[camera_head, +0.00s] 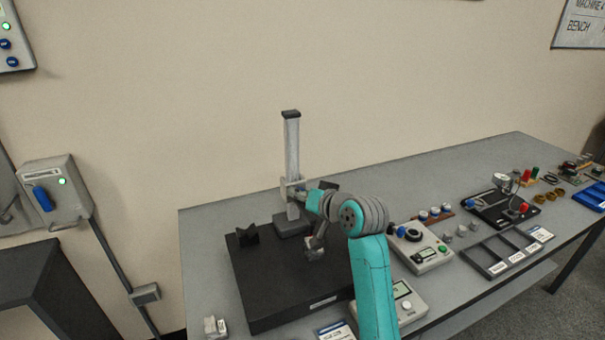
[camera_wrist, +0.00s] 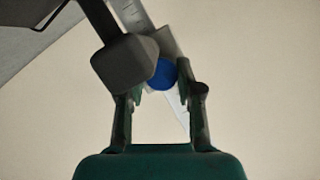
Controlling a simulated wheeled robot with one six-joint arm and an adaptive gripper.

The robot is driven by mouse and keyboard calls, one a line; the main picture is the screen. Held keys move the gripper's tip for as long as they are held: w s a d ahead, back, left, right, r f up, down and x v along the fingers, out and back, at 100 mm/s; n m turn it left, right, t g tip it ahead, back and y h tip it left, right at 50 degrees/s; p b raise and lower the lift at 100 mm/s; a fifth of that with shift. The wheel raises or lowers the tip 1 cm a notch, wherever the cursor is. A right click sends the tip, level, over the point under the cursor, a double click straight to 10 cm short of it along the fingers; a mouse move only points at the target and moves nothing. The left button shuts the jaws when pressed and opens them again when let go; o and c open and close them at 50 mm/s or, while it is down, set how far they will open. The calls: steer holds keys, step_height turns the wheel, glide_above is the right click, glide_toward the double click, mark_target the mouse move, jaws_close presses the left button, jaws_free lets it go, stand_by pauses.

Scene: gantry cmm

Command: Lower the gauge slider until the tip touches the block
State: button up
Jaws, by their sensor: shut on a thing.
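The height gauge has an upright silver column (camera_head: 291,145) with a dark cap, standing on a black plate (camera_head: 250,290). Its slider (camera_head: 290,185) sits in the lower part of the column, partly hidden by my arm. In the wrist view, a round blue knob (camera_wrist: 162,74) lies between the two fingers of my gripper (camera_wrist: 162,82), which is shut on it. A dark grey box-shaped part (camera_wrist: 125,63) covers some of the left finger. A small grey block (camera_head: 314,253) shows below my wrist on the plate. The gauge tip and any gap to the block cannot be made out.
A dark V-shaped piece (camera_head: 248,235) stands left of the gauge on the plate. Right of my arm are a control box (camera_head: 420,250), a compartment tray (camera_head: 500,250) and a black fixture (camera_head: 500,210). The table's back left is clear.

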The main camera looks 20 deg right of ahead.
mark_target(301, 202)
steer(key=shift+a+f, duration=0.15)
steer(key=shift+f, duration=1.35)
steer(key=o, duration=1.1)
steer(key=shift+f, duration=0.1)
steer(key=shift+s+d+r, duration=0.2)
steer(key=shift+s+r, duration=0.1)
steer(key=shift+s, duration=0.1)
steer(key=v, duration=1.1)
